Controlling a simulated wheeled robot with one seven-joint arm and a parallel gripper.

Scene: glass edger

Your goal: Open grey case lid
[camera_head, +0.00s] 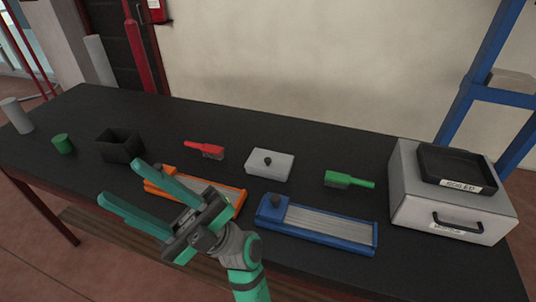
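A large light-grey case (410,200) stands at the right end of the black table, with a dark handle (458,222) and a small unreadable label on its front. A black tray (456,165) with a white label lies on top of the case. A smaller grey box (284,167) with a black knob sits at the middle of the table. I cannot tell whether this box has a separate lid. My gripper (121,182) is open, its green fingers apart and empty, at the left front, well away from the large case. It partly hides an orange sharpening-block-like tool.
The orange tool (223,186) and a blue one (320,229) lie along the front of the table (140,105). Behind are a red brush (205,147) and a green brush (347,180). A black bin (121,146), green cylinder (63,144) and grey cylinder (16,115) stand left.

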